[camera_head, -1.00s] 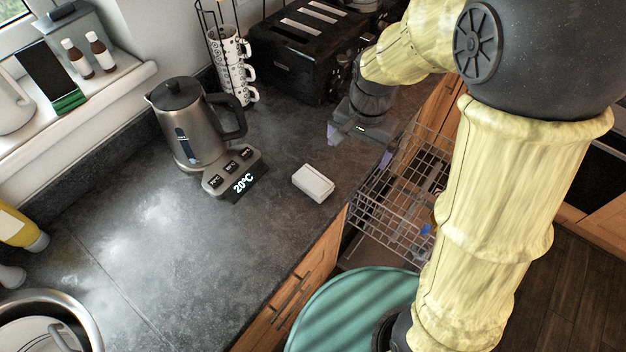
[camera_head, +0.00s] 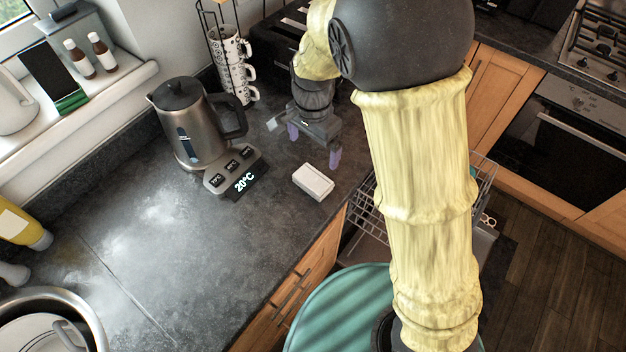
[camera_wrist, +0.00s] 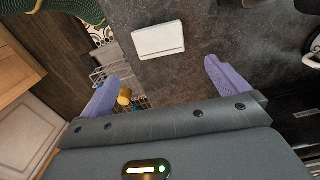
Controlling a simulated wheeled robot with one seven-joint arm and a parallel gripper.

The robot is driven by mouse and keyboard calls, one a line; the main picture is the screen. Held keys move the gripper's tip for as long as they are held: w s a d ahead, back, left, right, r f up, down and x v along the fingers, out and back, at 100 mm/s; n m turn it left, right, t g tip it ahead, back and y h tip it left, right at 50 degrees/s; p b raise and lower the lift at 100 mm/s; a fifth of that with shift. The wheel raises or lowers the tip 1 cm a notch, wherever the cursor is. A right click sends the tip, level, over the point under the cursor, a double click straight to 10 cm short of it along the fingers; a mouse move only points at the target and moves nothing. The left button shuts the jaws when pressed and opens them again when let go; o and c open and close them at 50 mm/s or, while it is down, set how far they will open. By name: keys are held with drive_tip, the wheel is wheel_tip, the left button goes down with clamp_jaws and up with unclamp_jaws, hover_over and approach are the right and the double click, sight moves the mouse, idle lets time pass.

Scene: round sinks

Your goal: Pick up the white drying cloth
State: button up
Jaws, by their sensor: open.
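The white drying cloth (camera_head: 313,182) is a small folded white block lying flat on the dark counter, close to its front edge. It also shows in the wrist view (camera_wrist: 158,40), ahead of the fingers and between their lines. My gripper (camera_head: 313,146) is above the counter behind the cloth, with its purple fingers spread apart. In the wrist view the two fingers (camera_wrist: 166,82) are wide apart with nothing between them. The gripper and the cloth are not touching.
A rack of patterned mugs (camera_head: 234,66) and a black toaster (camera_head: 272,50) are behind. An open wire dishwasher rack (camera_head: 362,214) lies below the counter edge. The left counter is mostly clear.

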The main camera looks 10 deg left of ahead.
hover_over(313, 179)
drive_tip(key=f, duration=0.8)
drive_tip(key=shift+w+f+p, duration=0.2)
drive_tip(key=shift+p, duration=0.2)
drive_tip(key=shift+f, duration=0.1)
drive_tip(key=shift+s+f+p, duration=0.15)
drive_tip(key=shift+f+p, duration=0.6)
drive_tip(key=shift+f, duration=1.75)
drive_tip(key=c, duration=0.7)
